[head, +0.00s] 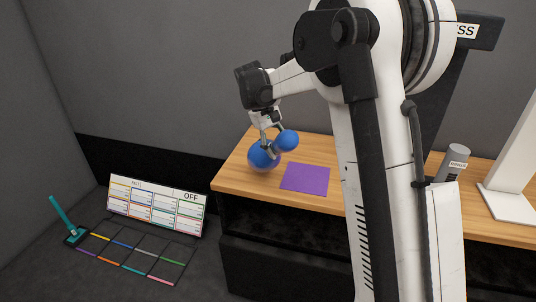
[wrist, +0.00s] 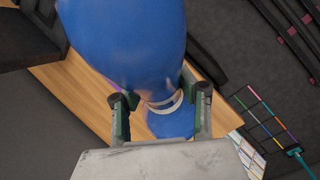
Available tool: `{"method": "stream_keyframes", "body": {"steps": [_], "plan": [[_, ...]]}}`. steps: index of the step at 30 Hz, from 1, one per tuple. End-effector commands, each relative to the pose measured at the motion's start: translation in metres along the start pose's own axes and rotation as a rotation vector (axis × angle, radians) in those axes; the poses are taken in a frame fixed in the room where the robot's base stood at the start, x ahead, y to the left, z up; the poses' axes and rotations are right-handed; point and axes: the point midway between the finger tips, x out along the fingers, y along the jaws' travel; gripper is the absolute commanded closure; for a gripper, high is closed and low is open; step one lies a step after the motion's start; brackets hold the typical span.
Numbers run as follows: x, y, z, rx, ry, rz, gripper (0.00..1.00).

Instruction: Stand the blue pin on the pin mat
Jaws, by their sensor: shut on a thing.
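The blue pin (head: 262,157) is held by my gripper (head: 270,142) above or at the left part of the wooden table; I cannot tell if it touches. It is tilted, with its wide body at lower left and its smaller head at upper right. In the wrist view, the fingers (wrist: 160,108) close on the neck by a white band, with the pin's large body (wrist: 125,45) towards the top. The purple pin mat (head: 306,179) lies flat on the table to the right of the pin, and it looks empty.
A grey cylinder with a label (head: 453,163) and a white stand (head: 510,203) are on the table (head: 235,178) at right. On the floor at left are a card board marked OFF (head: 157,204), a coloured grid (head: 135,254) and a teal-handled tool (head: 62,217).

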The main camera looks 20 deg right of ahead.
Motion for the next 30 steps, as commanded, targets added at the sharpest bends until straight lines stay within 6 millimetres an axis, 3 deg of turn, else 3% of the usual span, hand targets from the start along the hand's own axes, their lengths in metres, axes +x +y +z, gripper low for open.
{"method": "stream_keyframes", "body": {"steps": [17, 30], "plan": [[-0.021, 0.078, -0.005, -0.601, -0.194, 0.224, 1.00], [-0.054, 0.152, -0.003, -1.070, -0.383, 0.601, 1.00]]}}
